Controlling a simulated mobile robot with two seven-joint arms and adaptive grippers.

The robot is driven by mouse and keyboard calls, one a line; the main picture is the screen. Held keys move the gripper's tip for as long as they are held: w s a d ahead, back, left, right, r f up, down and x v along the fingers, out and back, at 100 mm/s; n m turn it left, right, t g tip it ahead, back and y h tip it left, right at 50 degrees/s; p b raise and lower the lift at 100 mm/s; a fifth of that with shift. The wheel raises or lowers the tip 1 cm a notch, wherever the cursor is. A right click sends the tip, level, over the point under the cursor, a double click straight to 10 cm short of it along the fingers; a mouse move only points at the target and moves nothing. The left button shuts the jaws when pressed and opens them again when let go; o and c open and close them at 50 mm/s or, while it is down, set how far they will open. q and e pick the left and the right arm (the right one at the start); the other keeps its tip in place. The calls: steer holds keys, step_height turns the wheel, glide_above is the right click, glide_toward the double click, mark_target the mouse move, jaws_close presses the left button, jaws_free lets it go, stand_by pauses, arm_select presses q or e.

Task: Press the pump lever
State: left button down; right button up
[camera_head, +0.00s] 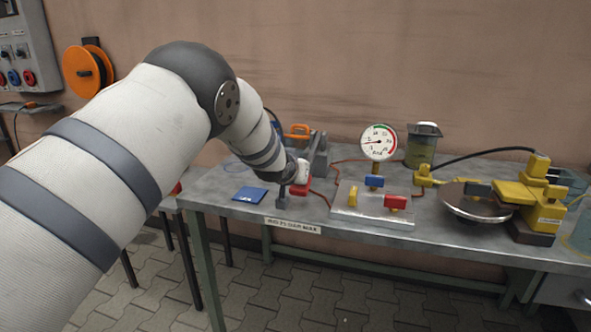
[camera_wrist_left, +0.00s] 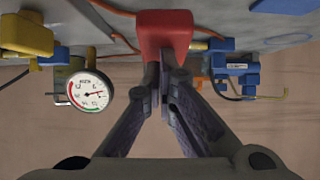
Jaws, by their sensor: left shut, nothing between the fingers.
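My left arm reaches across the head view to the left half of the bench, and its dark wrist end hides part of what lies behind it. My left gripper (camera_wrist_left: 162,68) is shut and empty. In the left wrist view its fingertips are at the near edge of a red block (camera_wrist_left: 165,32); I cannot tell whether they touch it. A red part (camera_head: 300,189) shows beside my wrist end in the head view. A yellow device (camera_head: 528,196) with hose fittings stands at the bench's right. I cannot tell for certain which part is the pump lever. My right gripper is not in view.
A pressure gauge (camera_head: 379,142) stands on a plate with blue, yellow and red blocks; it also shows in the left wrist view (camera_wrist_left: 90,90). A metal bowl (camera_head: 474,206) sits by the yellow device. A blue card (camera_head: 249,194) lies near the bench's (camera_head: 236,207) front left edge.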

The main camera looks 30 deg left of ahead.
arm_select(q)
steer(key=r+p, duration=0.1)
steer(key=r, duration=0.1)
steer(key=s+r+p, duration=0.1)
steer(key=r, duration=0.2)
steer(key=shift+d, duration=0.1)
steer(key=s+f+p+v, duration=0.1)
steer(key=p+v, duration=0.1)
steer(key=v, duration=0.7)
steer(key=shift+d+f, duration=0.2)
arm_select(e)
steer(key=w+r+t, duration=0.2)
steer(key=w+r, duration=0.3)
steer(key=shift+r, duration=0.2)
arm_select(q)
steer(key=shift+s, duration=0.1)
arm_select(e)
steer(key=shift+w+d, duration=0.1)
